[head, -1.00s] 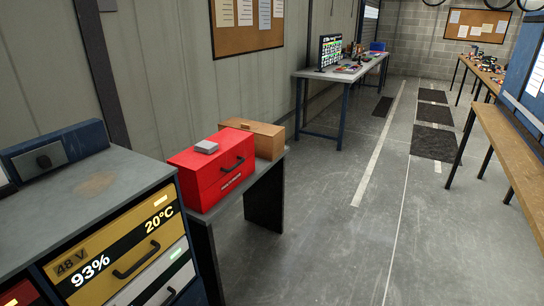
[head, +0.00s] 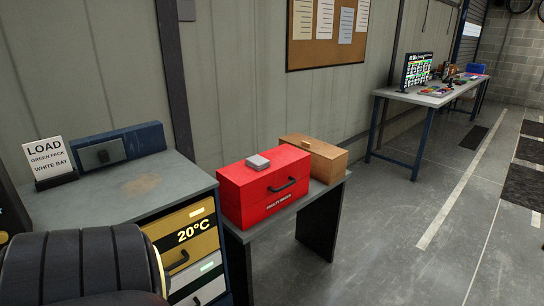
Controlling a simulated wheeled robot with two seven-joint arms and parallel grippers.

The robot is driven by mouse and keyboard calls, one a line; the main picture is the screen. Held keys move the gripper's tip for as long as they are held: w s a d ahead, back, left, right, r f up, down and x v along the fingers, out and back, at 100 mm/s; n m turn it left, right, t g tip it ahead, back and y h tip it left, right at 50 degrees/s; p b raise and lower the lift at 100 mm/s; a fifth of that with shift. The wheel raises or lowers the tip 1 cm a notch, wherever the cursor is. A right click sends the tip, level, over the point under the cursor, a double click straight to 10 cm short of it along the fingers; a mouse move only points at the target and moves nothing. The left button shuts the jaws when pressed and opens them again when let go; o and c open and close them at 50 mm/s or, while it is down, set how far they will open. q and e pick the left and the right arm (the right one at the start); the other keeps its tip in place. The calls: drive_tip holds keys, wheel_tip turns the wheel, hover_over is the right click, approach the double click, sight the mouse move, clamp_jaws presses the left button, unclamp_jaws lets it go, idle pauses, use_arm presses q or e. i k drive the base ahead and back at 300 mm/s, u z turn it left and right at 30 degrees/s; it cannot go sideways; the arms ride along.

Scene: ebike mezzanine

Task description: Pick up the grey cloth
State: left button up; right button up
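A small, flat grey item (head: 259,162), which looks like the folded grey cloth, lies on top of the red box (head: 245,197). The red box has a dark handle on its front and stands on a small grey-topped table (head: 288,213). A thick black ribbed part of my own arm fills the lower left corner and hides part of the drawer cabinet. Neither of my grippers is in view.
A wooden box (head: 327,163) stands right behind the red box. A drawer cabinet (head: 150,184) with a "LOAD" sign (head: 48,159) adjoins on the left. A workbench (head: 410,95) with a monitor (head: 416,69) stands farther back.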

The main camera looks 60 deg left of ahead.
sight(257, 162)
drive_tip(key=u, duration=0.35)
drive_tip(key=i, duration=2)
drive_tip(key=u, duration=1.6)
drive_tip(key=i, duration=1.05)
drive_tip(key=u, duration=1.35)
drive_tip(key=i, duration=0.15)
drive_tip(key=u, duration=0.05)
